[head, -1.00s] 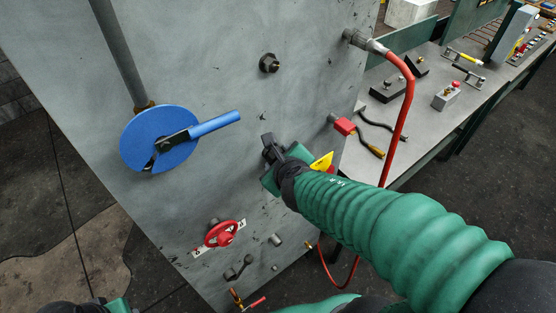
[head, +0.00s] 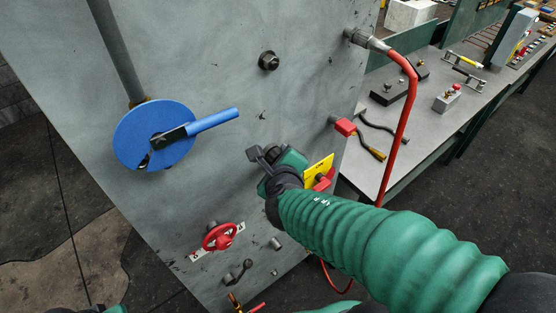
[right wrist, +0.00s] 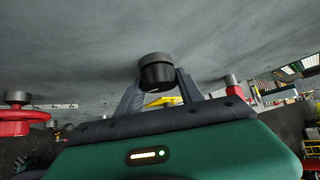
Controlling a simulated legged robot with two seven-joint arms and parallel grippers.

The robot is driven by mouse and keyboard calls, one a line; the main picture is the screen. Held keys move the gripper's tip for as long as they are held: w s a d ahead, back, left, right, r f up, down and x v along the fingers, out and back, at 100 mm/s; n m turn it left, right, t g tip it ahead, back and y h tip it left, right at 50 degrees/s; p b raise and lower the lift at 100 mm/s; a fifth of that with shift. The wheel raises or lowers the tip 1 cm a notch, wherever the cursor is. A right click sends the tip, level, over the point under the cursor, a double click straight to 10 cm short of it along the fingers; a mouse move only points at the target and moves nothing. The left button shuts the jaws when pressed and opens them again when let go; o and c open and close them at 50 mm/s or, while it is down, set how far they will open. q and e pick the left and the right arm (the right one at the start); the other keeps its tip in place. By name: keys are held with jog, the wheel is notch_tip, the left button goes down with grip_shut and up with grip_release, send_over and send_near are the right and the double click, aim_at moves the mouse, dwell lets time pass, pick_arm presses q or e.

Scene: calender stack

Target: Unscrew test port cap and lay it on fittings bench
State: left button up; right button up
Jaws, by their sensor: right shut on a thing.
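The test port cap, a dark round cap (right wrist: 157,77), sits between my right gripper's fingers (right wrist: 160,88) in the right wrist view. The fingers are shut on its sides. A grey collar (right wrist: 155,58) shows just beyond it at the panel; I cannot tell whether cap and collar are apart. In the head view my right gripper (head: 268,155) is close to the grey panel (head: 200,60), and its hand hides most of the cap. A bit of my left arm's end (head: 100,308) shows at the bottom left edge; its fingers are not clear. The grey bench (head: 425,105) is at right.
The panel carries a blue disc with a lever (head: 155,137), a red handwheel (head: 220,236), a bolt-like fitting (head: 268,60) and a red hose (head: 401,120). Tools and a small box (head: 447,97) lie on the bench, with bare patches between.

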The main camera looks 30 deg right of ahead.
jog(key=shift+n+h+b, duration=0.4)
jog(key=shift+h+b, duration=0.2)
jog(key=shift+r, duration=0.1)
jog(key=o, duration=1.5)
jog(key=shift+d+t, duration=0.2)
jog(key=shift+t, duration=0.1)
jog(key=shift+c, duration=0.2)
